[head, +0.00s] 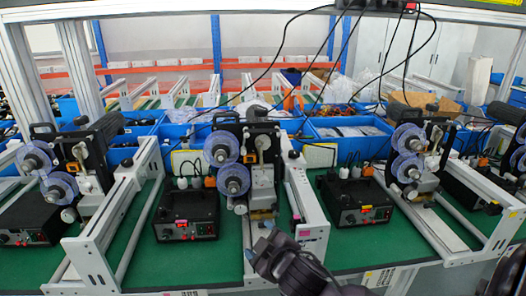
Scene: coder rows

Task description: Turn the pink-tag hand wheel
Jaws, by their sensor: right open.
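A small pink tag (304,233) shows on the near end of the white rail to the right of the middle coder. I cannot clearly make out a hand wheel beside it. The middle coder (262,150) has two translucent blue discs with grey hubs, the upper disc (221,147) and the lower disc (233,179). My right gripper (258,243) is open at the bottom centre, in front of the middle coder and to the lower left of the pink tag. No held object shows in it. My left gripper is not in view.
Black control boxes stand on the green bench, one left of the middle coder (187,214) and one right (355,200). More coders stand left (75,165) and right (420,160). White rails divide the stations. Blue bins (345,128) line the back; cables hang above.

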